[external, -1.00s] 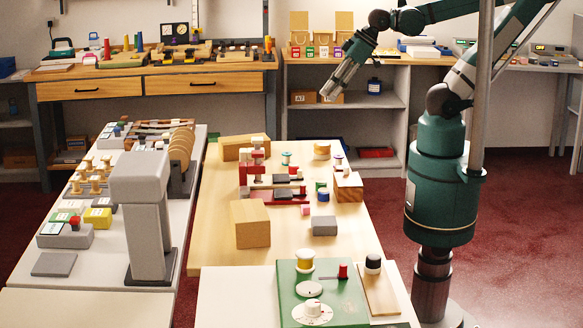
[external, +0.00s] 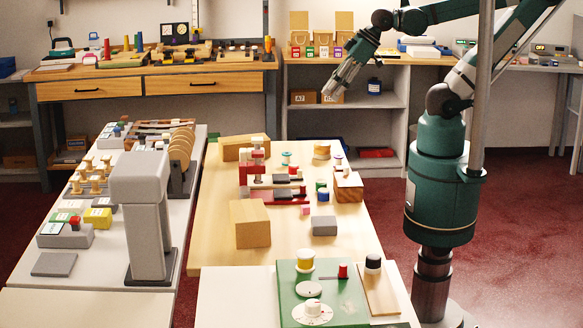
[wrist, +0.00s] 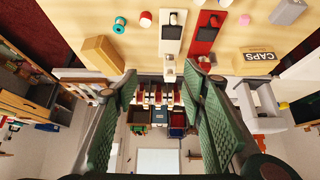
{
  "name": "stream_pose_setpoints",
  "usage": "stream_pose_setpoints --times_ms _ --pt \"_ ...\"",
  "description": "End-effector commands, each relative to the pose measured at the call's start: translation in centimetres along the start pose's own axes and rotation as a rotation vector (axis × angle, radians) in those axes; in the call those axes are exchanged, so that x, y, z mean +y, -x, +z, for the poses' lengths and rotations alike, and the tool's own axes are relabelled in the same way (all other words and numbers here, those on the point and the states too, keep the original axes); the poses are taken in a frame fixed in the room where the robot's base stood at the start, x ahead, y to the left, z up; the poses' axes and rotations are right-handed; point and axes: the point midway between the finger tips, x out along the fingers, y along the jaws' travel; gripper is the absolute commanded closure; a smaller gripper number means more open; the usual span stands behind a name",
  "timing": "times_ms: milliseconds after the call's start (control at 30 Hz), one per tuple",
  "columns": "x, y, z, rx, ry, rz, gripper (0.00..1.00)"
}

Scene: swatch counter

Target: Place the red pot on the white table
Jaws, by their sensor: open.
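My gripper (external: 330,93) is open and empty, high above the far end of the wooden table (external: 215,215); its two spread green fingers also fill the lower wrist view (wrist: 162,74). I cannot tell for sure which thing is the red pot. A small red cylinder (external: 343,271) stands upright on a green board at the front, well away from my gripper. A red-topped piece (external: 75,222) sits on a grey block at the left. A pale white table (external: 232,295) is at the front, and a long white one (external: 28,262) runs along the left.
Wooden blocks (external: 250,224), a grey block (external: 324,226), a red stand (external: 256,165) and small spools crowd the wooden table. A tall grey post (external: 148,225) stands on the left table. The wrist view shows a red strip (wrist: 203,38) and a box marked CAPS (wrist: 259,60).

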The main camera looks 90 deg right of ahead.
Motion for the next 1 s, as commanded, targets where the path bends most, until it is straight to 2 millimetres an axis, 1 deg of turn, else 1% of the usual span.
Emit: stream_pose_setpoints --times_ms 167,367,700,1000 --pt "0.1 -0.5 -0.3 -0.016 0.036 0.002 0.59" --pt "0.3 -1.7 -0.8 -0.056 0.124 0.005 0.59" --pt "0.8 -4.6 -1.7 -0.15 0.327 0.0 0.59" --pt "1.3 -7.6 -2.0 -0.234 0.505 -0.02 0.59"
